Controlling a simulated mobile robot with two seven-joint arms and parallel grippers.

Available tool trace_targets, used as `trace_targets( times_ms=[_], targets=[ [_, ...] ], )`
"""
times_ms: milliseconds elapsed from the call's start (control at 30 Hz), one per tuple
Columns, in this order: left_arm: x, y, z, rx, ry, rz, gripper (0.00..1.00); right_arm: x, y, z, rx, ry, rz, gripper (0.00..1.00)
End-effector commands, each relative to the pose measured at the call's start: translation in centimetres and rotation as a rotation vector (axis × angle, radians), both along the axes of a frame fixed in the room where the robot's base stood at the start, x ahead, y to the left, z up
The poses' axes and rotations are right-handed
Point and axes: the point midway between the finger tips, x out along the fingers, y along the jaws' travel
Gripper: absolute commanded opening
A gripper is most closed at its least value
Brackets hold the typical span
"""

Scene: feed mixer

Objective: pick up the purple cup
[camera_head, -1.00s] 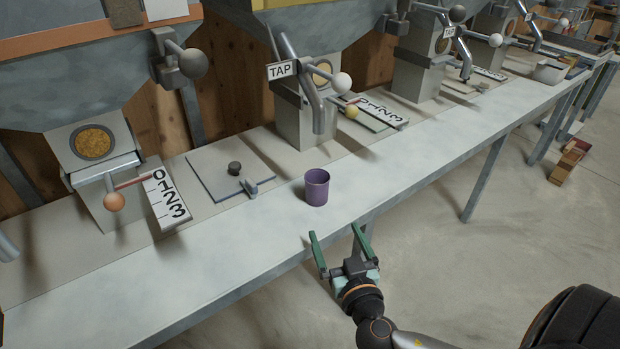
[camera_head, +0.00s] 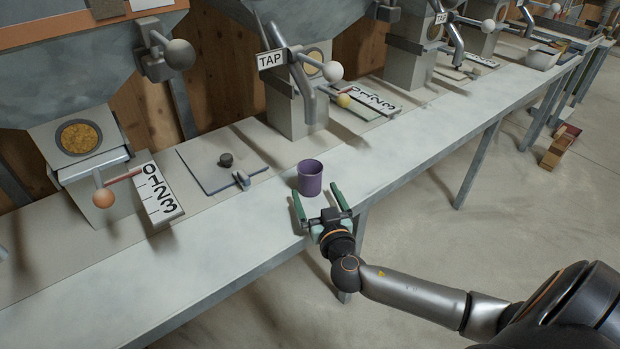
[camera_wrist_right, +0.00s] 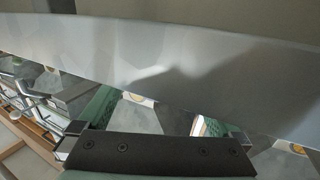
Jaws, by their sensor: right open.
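The purple cup (camera_head: 310,176) stands upright on the long grey bench (camera_head: 400,150), near its front edge. My right gripper (camera_head: 315,190) comes in from the front over the bench edge. Its two green fingers are spread open, with their tips at about the left and right of the cup's lower part. I cannot tell whether the tips reach around the cup or stop just in front of it. Nothing is held. In the right wrist view the gripper (camera_wrist_right: 150,115) shows its green fingers below a wide grey band, and I cannot make out the cup. My left gripper is not in view.
The bench right of the cup is clear. A box (camera_head: 561,147) is on the floor.

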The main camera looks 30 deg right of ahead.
Motion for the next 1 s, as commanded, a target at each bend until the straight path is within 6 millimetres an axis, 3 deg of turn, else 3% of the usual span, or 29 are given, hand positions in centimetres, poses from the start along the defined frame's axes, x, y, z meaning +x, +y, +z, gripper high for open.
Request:
trace_targets(
  times_ms=[200,533,1000],
  targets=[
    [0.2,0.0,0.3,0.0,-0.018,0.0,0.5,2.5,-0.8,-0.3,-0.001,-0.001,0.001,1.0],
    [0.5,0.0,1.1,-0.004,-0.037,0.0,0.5,2.9,-0.9,-0.4,0.002,0.002,0.0,0.99],
    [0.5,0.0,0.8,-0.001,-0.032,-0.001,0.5,2.9,-0.9,-0.4,0.001,0.002,0.0,0.46]
  ],
)
